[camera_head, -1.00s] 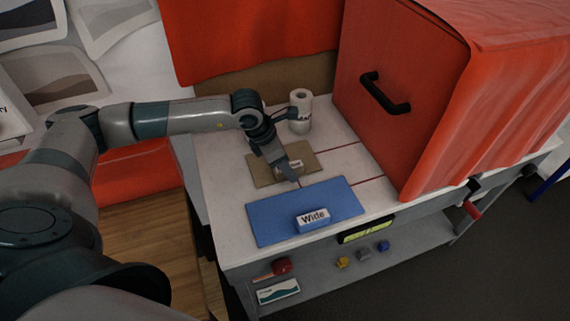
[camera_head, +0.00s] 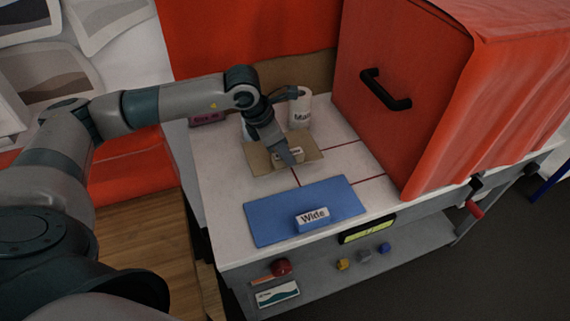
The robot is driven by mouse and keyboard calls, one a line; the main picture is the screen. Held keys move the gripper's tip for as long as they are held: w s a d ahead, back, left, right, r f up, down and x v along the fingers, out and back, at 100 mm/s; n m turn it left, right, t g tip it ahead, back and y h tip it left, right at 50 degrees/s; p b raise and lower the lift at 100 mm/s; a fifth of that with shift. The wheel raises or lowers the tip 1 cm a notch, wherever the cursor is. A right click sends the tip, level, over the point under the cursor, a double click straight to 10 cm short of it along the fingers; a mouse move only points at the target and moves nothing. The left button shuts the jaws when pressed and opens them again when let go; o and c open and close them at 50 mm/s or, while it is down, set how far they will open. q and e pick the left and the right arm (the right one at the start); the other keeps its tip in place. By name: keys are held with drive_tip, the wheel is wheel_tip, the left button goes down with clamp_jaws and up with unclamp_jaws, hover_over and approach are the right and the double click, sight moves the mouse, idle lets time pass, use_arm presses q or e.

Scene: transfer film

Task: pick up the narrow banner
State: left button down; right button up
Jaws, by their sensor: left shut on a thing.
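A small light block with dark lettering (camera_head: 297,153), too small to read and likely the narrow banner, is at the tan mat (camera_head: 258,165) on the white worktop. My left gripper (camera_head: 286,158) comes down over it from the upper left and is shut on it, covering part of it. I cannot tell whether the block touches the mat or is just above it. A block labelled "Wide" (camera_head: 312,217) sits on the blue mat (camera_head: 275,226) in front. My right gripper is out of view.
A white roll with lettering (camera_head: 301,104) stands behind the mat. A large red box with a black handle (camera_head: 385,90) fills the right of the worktop. Free worktop (camera_head: 345,163) lies right of the tan mat.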

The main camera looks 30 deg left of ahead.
use_arm(q)
drive_tip(key=s+d+r+b, duration=0.1)
drive_tip(key=d+r+b, duration=0.1)
drive_tip(key=d, duration=0.3)
drive_tip(key=d+r+b, duration=0.2)
drive_tip(key=d+r, duration=0.2)
drive_tip(key=d, duration=0.2)
drive_tip(key=shift+s+d+r, duration=0.3)
drive_tip(key=shift+s, duration=0.1)
